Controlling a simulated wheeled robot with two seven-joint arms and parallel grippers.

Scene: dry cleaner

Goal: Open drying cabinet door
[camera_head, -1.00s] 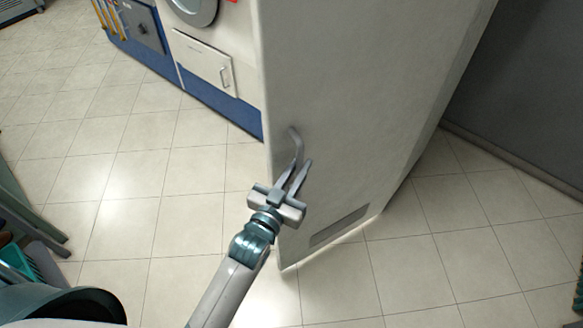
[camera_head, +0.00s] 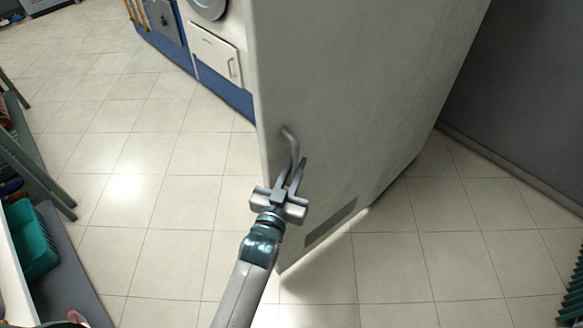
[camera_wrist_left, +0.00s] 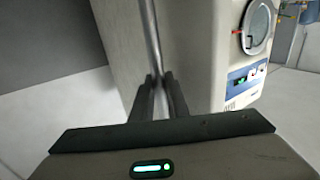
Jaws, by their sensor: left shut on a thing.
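The drying cabinet door (camera_head: 340,110) is a tall pale grey panel with a low vent slot (camera_head: 330,223). Its upright metal handle (camera_head: 290,143) sits near the door's left edge; the handle also shows in the left wrist view (camera_wrist_left: 152,40). My left gripper (camera_head: 293,174) is shut on the handle's lower part, with a finger on each side of the bar (camera_wrist_left: 158,80). How far the door stands from its frame cannot be told. My right gripper is not in view.
A white machine with a round door (camera_head: 208,5) and blue base stands behind at left. A teal basket (camera_head: 35,245) and a green-framed rack (camera_head: 35,165) are at the left edge. A dark grey wall (camera_head: 520,90) is at right. Tiled floor (camera_head: 130,200) at left is clear.

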